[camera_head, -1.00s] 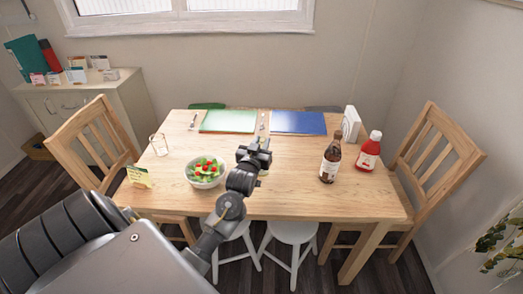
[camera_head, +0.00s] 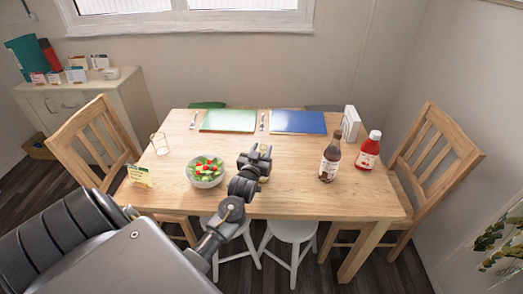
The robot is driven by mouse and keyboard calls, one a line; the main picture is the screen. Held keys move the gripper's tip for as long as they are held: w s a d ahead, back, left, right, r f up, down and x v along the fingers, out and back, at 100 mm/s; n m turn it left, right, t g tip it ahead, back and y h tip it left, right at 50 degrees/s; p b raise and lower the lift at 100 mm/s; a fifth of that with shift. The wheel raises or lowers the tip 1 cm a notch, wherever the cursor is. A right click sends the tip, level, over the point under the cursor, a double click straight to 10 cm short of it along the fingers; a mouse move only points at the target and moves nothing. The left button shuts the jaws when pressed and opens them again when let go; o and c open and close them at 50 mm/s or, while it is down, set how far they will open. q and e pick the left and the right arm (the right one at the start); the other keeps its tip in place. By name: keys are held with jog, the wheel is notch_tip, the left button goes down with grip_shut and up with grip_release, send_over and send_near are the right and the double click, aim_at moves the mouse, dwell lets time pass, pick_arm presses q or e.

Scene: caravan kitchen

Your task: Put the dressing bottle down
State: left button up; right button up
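A dark brown bottle with a pale label (camera_head: 329,160) stands upright on the right part of the wooden table (camera_head: 290,196). It looks like the dressing bottle, but its label is too small to read. My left gripper (camera_head: 261,152) is over the middle of the table, to the left of this bottle and clearly apart from it. I see it from behind, so the space between its fingers is mostly hidden. I cannot tell whether it is open or holds something. My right gripper is not in view.
A red bottle with a white cap (camera_head: 368,151) stands just right of the dark bottle. A salad bowl (camera_head: 206,182), a glass (camera_head: 160,146) and a small yellow card (camera_head: 139,175) are on the left. Green (camera_head: 229,121) and blue (camera_head: 298,122) mats lie at the back.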

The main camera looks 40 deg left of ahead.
pick_arm(q)
jog(key=shift+o, duration=0.5)
jog(key=shift+r, duration=0.1)
jog(key=b+v, duration=0.1)
jog(key=v, duration=1.1)
